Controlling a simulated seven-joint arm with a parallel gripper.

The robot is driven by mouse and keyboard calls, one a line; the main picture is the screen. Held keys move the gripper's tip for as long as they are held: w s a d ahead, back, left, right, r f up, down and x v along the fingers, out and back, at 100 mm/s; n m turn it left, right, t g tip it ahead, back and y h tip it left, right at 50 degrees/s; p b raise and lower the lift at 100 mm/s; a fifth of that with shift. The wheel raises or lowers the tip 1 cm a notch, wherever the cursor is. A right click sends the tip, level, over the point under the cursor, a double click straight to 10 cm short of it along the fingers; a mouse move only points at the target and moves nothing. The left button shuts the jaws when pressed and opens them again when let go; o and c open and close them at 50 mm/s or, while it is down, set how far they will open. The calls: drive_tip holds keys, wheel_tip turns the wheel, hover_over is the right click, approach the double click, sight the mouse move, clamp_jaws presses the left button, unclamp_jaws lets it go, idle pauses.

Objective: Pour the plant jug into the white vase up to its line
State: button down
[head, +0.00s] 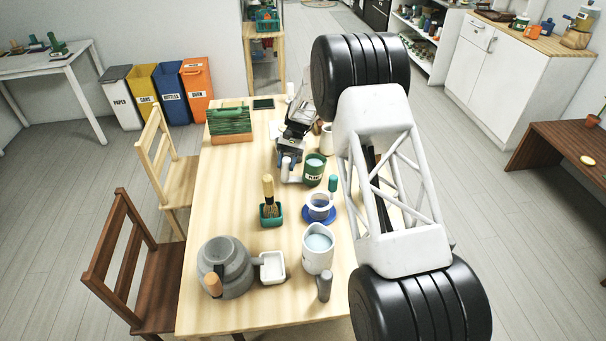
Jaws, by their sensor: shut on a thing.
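The plant jug (314,172) is a green jug with a label that seems to read PLANT. It looks upright, with pale liquid near its top, on or just above the middle of the table. My gripper (288,164) is at its left side, shut on its pale handle. A narrow white vessel (327,138), probably the white vase, stands just behind the jug and to its right. My arm is close beside it, and its line and inside cannot be made out.
A grey kettle (235,262) and white dish (272,267) stand in front.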

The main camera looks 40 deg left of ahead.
sight(286, 157)
drive_tip(key=shift+r, duration=2.5)
